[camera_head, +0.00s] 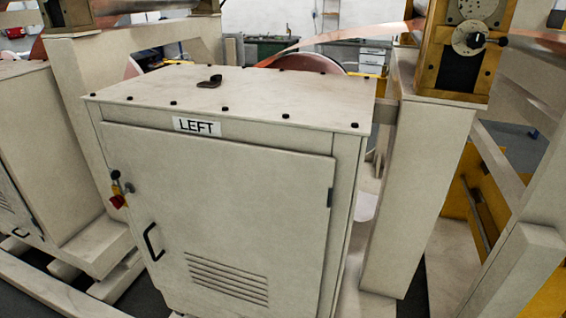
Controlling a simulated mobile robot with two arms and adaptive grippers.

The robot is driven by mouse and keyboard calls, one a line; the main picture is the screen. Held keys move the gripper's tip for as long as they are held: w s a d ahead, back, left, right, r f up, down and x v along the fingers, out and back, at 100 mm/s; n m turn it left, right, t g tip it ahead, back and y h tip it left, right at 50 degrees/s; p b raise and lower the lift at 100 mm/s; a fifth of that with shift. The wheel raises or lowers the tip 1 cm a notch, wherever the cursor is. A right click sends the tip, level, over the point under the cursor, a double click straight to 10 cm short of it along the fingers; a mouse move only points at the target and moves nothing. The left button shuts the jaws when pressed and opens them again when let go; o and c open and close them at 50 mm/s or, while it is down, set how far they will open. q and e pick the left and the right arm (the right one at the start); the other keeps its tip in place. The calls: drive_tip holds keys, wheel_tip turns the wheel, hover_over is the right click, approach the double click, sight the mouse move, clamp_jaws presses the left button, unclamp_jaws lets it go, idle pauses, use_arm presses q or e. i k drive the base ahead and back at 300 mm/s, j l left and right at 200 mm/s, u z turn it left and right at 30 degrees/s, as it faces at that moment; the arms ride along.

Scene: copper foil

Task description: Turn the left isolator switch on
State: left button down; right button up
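The cabinet (262,170) stands in the middle of the head view with a "LEFT" label (197,126) at the top of its front. The isolator switch (119,197) sits on the left edge of the cabinet front. It has a red and yellow part below and a small dark round knob above. Its exact setting is too small to tell. A black door handle (153,241) is below and to the right of the switch. Neither of my grippers shows in this view.
A small dark object (209,82) lies on the cabinet top. Pale machine frames stand close on both sides. A yellowish unit with a dial (470,39) is at the upper right. Copper foil (340,36) runs behind. Another cabinet (30,160) is at the far left.

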sight(118, 202)
drive_tip(key=u, duration=1.25)
drive_tip(key=z, duration=1.25)
drive_tip(key=u, duration=1.25)
drive_tip(key=i+j+z, duration=0.1)
drive_tip(key=z, duration=0.6)
drive_tip(key=i+j+z, duration=0.15)
drive_tip(key=j+z, duration=0.15)
drive_tip(key=i+j+z, duration=0.1)
drive_tip(key=j+z, duration=0.15)
drive_tip(key=j, duration=0.3)
drive_tip(key=j+z, duration=0.3)
drive_tip(key=j, duration=0.15)
